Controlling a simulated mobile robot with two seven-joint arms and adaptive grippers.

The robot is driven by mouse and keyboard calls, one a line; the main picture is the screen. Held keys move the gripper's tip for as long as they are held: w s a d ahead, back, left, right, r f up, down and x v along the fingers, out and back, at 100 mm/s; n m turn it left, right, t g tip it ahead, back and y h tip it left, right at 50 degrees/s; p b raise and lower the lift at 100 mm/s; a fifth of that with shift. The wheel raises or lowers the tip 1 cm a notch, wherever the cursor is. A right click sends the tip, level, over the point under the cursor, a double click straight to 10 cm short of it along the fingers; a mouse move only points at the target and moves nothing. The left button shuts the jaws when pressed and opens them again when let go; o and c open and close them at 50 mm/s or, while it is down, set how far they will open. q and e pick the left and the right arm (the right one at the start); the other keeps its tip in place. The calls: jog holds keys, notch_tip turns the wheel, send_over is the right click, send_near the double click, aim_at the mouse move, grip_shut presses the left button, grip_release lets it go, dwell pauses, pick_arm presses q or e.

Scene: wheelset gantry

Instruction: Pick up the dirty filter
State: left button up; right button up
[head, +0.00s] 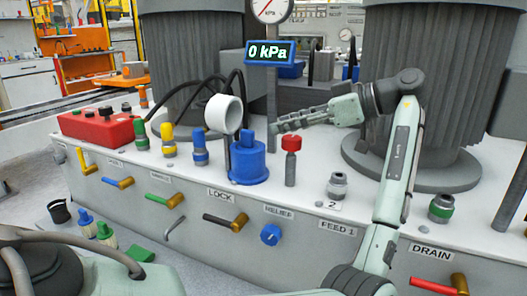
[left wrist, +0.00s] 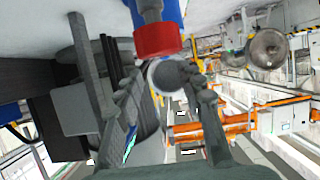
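A white hollow cylinder (head: 223,113), which looks like the filter, stands above the bench beside a blue housing (head: 248,165). A thin dark post shows below it; I cannot tell what holds it up. In the left wrist view the fingers (left wrist: 158,82) are spread, with the cylinder's pale rim and grey round end (left wrist: 168,76) beyond and between the tips. No contact shows. My right gripper is not in view. Whether the cylinder is dirty cannot be told.
A red-topped knob (head: 291,146) stands just below my left gripper; its red cap is close in the left wrist view (left wrist: 158,40). A gauge with a 0 kPa display (head: 269,52) rises behind. Ribbed dark columns, valves and a red box (head: 97,126) surround the bench.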

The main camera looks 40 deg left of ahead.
aim_at(253, 131)
pick_arm(q)
jog(key=shift+a+f, duration=0.1)
jog(key=shift+a, duration=0.15)
jog(key=x, duration=0.7)
jog(key=shift+s+d+p, duration=0.15)
jog(key=shift+s+p, duration=0.2)
jog(key=shift+s, duration=0.05)
grip_shut()
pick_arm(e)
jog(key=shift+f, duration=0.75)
